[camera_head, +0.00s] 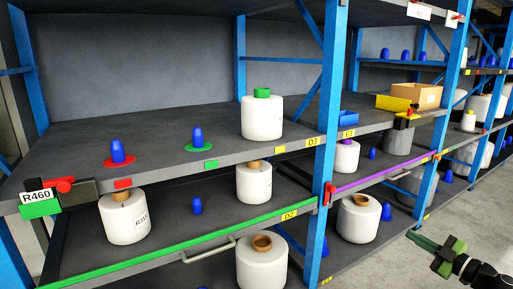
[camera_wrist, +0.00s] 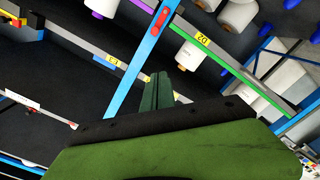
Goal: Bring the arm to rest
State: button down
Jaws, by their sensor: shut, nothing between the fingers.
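My gripper (camera_head: 423,241) is at the lower right of the head view, in front of the rack and apart from it. Its green fingers are together and hold nothing. In the wrist view my gripper (camera_wrist: 158,84) points toward a blue rack post, with shelf edges and bobbins beyond it. The wrist view is tilted.
The rack's blue post (camera_head: 324,140) stands left of my gripper. White bobbins (camera_head: 262,118) and blue pegs (camera_head: 117,152) sit on the grey shelves. A cardboard box (camera_head: 417,95) is on the upper right shelf. Bare floor (camera_head: 465,215) shows at the right.

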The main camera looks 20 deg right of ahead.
jog(key=w+d+r+m+t+h, duration=0.1)
jog(key=w+r+m+h, duration=0.3)
jog(key=w, duration=0.4)
jog(key=w+r+m+t+h, duration=0.2)
jog(key=w+m+h, duration=0.1)
jog(key=w+h, duration=0.35)
jog(key=w+a+f+m+g+h, duration=0.4)
jog(key=w+a+f+m+g, duration=0.15)
jog(key=w+f+m, duration=0.2)
jog(key=a+f+g+y, duration=0.35)
jog(key=a+f, duration=0.45)
jog(key=a, duration=0.3)
jog(key=a+f+g+y, duration=0.2)
jog(key=a+f+g, duration=0.3)
jog(key=a+f, duration=0.5)
jog(key=s+a+f+n+g+y, duration=0.1)
jog(key=s+a+f+g+y, duration=0.3)
jog(key=a, duration=0.7)
jog(key=s+a+n+g, duration=0.2)
jog(key=s+a, duration=0.4)
jog(key=a, duration=0.5)
notch_tip(320, 180, up, 34)
jog(key=s+a+p, duration=0.1)
jog(key=p, duration=3.3)
jog(key=shift+s+a+f+y, duration=0.15)
jog(key=shift+a+f+y, duration=0.05)
jog(key=shift+y, duration=0.1)
